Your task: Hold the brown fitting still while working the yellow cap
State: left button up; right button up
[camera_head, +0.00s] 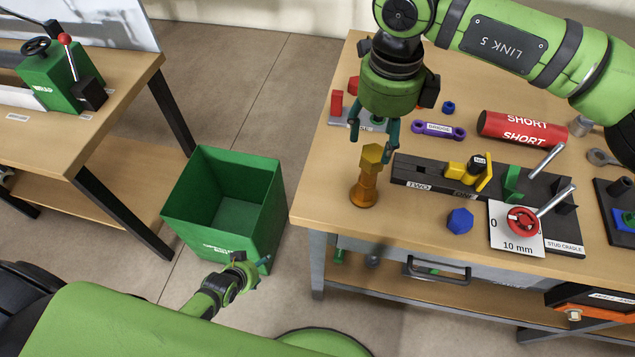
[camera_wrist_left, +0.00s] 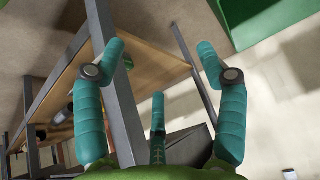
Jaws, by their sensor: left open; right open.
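The brown fitting (camera_head: 364,191) stands upright near the left edge of the right workbench. The yellow cap (camera_head: 371,158), a hexagonal piece, sits on top of it. My right gripper (camera_head: 371,147) points down over the cap, open, with a teal finger to either side; I cannot tell whether a finger touches it. My left gripper (camera_head: 246,268) is low beside the green bin, off the bench and far from the fitting. In the left wrist view its teal fingers (camera_wrist_left: 160,50) are spread with nothing between them.
The green bin (camera_head: 207,236) stands on the floor between the benches. Right of the fitting are a black stand (camera_head: 424,180), a blue hex piece (camera_head: 460,221), a red cylinder (camera_head: 522,130) and a stud cradle with a red knob (camera_head: 522,221). Bench legs (camera_wrist_left: 115,105) show near the left gripper.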

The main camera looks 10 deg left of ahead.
pick_arm(q)
jog(key=w+d+r+m+t+h, duration=0.15)
jog(key=w+r+t, duration=0.25)
jog(key=w+r, duration=1.05)
jog(key=w+d+r+m+t+h, duration=0.1)
jog(key=w+d+r+h, duration=0.15)
jog(key=r, duration=0.75)
jog(key=w+d+r+m+t+h, duration=0.1)
jog(key=d+r+m+t, duration=0.15)
jog(key=r, duration=0.75)
jog(key=s+d+r+m+h, duration=0.1)
jog(key=s+d+r+h, duration=0.25)
jog(key=r, duration=0.55)
jog(key=m+g+h, duration=0.2)
jog(key=g, duration=0.4)
send_near(364, 182)
jog(key=x, duration=1.1)
jog(key=shift+w+d+f, duration=0.1)
jog(key=shift+w+d, duration=0.1)
